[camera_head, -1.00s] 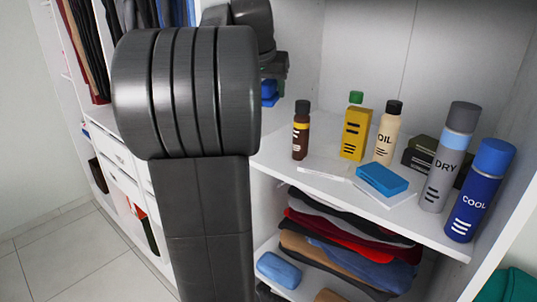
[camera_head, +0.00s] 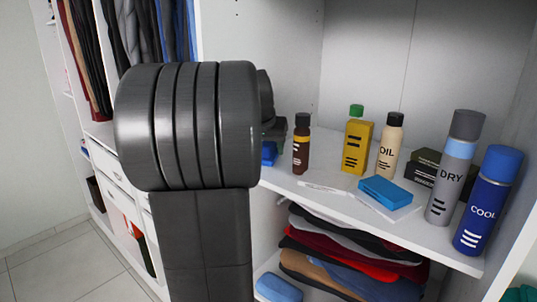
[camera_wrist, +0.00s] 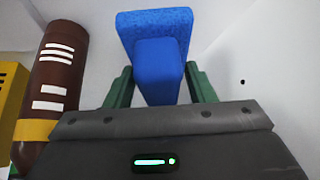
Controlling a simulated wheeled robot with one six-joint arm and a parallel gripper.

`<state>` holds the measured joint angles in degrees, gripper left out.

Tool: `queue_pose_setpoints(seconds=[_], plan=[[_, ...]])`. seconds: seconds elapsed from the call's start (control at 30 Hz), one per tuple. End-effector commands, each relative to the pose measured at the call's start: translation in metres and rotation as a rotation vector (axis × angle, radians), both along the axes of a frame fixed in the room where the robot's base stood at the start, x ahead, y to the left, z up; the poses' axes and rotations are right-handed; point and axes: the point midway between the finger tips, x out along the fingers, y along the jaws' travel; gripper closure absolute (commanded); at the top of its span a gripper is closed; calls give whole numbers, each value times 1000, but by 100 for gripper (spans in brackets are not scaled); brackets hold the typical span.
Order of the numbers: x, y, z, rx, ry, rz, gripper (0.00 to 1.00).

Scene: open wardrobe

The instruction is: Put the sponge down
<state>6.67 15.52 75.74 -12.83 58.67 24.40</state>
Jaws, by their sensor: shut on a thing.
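The blue sponge (camera_wrist: 158,70) is between the green fingers of my gripper (camera_wrist: 160,88) in the wrist view, with a finger against each side. In the head view, a small part of the sponge (camera_head: 269,153) shows beside my dark arm, near the left part of the shelf (camera_head: 285,177). My arm hides most of my gripper there. I cannot tell whether the sponge touches the shelf. A brown bottle (camera_head: 301,143) stands just right of it; the bottle (camera_wrist: 56,85) is left of the sponge in the wrist view.
Folded clothes (camera_head: 350,255) lie below. Clothes hang (camera_head: 130,40) at left.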

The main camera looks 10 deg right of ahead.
Motion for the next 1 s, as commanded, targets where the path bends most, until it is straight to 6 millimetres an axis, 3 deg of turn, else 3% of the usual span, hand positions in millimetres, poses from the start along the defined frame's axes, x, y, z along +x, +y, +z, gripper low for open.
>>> queue_pose_setpoints(seconds=[0.17, 0.53, 0.57, 0.67, 1.0], plan=[[0, 0, -21, 1, 2, -1, 69], [0, 0, -26, 0, 0, -1, 69], [0, 0, -26, 0, 0, -1, 49], [0, 0, -24, 0, 0, -1, 29], [0, 0, -21, 0, 0, -1, 28]])
